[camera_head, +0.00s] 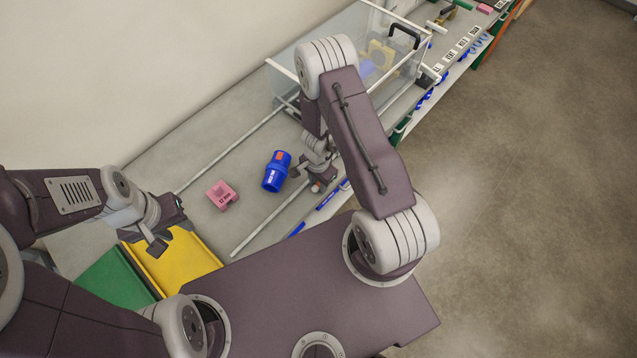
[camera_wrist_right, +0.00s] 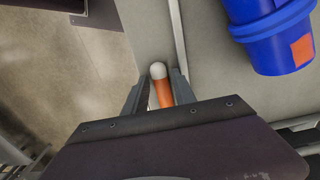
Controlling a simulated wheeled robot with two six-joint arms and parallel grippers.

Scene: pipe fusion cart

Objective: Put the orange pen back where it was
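The orange pen (camera_wrist_right: 164,92), with a white rounded end, lies between the two fingers of my right gripper (camera_wrist_right: 160,90) in the right wrist view. The fingers sit close on both sides of it and appear shut on it. In the head view my right gripper (camera_head: 317,182) is low over the front edge of the cart top, just right of the blue cup-like part, and mostly hides the pen. My left gripper (camera_head: 168,226) is open and empty above the yellow tray at the left.
A blue part (camera_head: 276,171) with an orange label and a pink block (camera_head: 222,195) stand on the grey cart top. A yellow tray (camera_head: 190,262) and a green tray (camera_head: 112,283) are at the near left. A clear box (camera_head: 283,88) is behind my right arm. White rails run along the top.

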